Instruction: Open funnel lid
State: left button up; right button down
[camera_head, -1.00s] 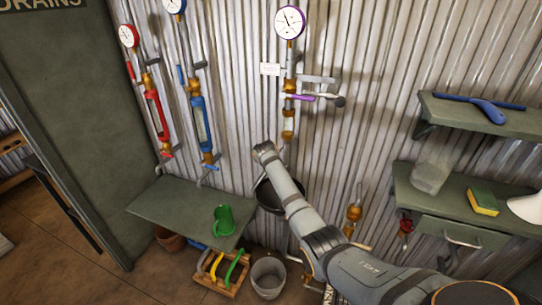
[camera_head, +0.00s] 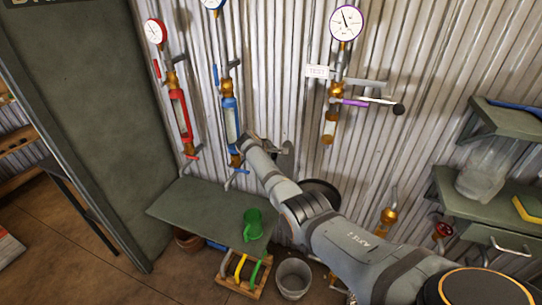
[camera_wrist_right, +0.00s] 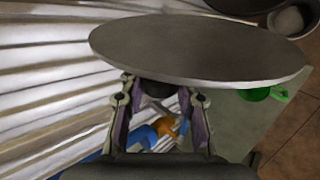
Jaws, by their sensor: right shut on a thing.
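My right gripper (camera_wrist_right: 157,105) is shut on the knob (camera_wrist_right: 156,88) of a flat grey round lid (camera_wrist_right: 200,48), which spreads just beyond the fingertips in the right wrist view. In the head view the arm reaches toward the wall and hides most of the fingers and the lid. A dark round funnel (camera_head: 325,190) shows partly behind my arm in the head view, low against the wall; its full opening is hidden. My left gripper is not in view.
A green shelf (camera_head: 185,205) holds a green jug (camera_head: 253,224). A bucket (camera_head: 293,280) and a crate of coloured handles (camera_head: 242,272) stand below. Pipes with gauges (camera_head: 346,23) and a purple-handled valve (camera_head: 355,102) line the wall. Shelves (camera_head: 510,120) project at right.

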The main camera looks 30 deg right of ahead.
jog(key=shift+w+a+r, duration=0.15)
jog(key=shift+w, duration=0.05)
dwell(0.3)
jog(key=c, duration=1.3)
grip_release()
jog(key=shift+o, duration=1.4)
jog(key=shift+s+a, duration=0.1)
jog(key=shift+s, duration=0.05)
jog(key=v, duration=1.2)
